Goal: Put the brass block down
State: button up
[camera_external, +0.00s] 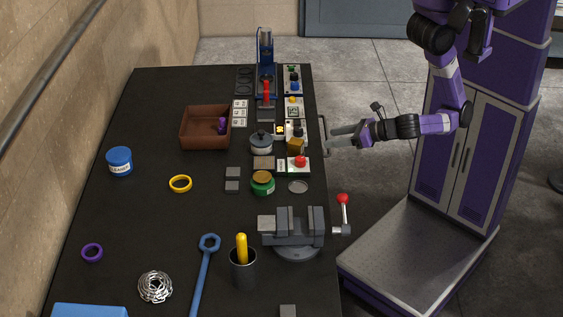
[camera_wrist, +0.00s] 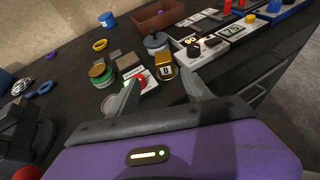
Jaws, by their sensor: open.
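The brass block (camera_external: 296,146) stands upright near the right edge of the dark bench. In the wrist view the brass block (camera_wrist: 165,66) shows a pale label with a dark letter. It sits just beyond my fingertips, roughly between their lines. My gripper (camera_external: 330,137) is open and empty, to the right of the block by the bench edge, clear of it. In the wrist view the gripper's (camera_wrist: 160,80) two fingers are spread, with nothing between them. What lies right under the block cannot be made out.
A red button box (camera_external: 299,163), a lidded grey pot (camera_external: 261,147) and a green jar (camera_external: 263,187) crowd around the block. Control panels (camera_external: 294,108) line the edge behind it. A vise (camera_external: 292,235) stands in front. A brown bin (camera_external: 195,139) is at left; the bench's left middle is mostly clear.

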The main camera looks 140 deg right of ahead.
jog(key=s+a+f+m+t+y, duration=0.1)
jog(key=a+f+m+t+y, duration=0.2)
jog(key=a+m+y, duration=0.3)
jog(key=s+a+f+m+t+y, duration=0.2)
jog(key=a+f+m+t+y, duration=0.15)
jog(key=a, duration=0.45)
jog(key=s+a+r+m+t+y, duration=0.1)
jog(key=s+r+m, duration=0.5)
jog(key=m, duration=0.7)
jog(key=shift+s+r+t+y, duration=0.25)
jog(key=shift+r+t+y, duration=0.25)
jog(key=shift+t+y, duration=0.4)
jog(key=shift+a, duration=0.1)
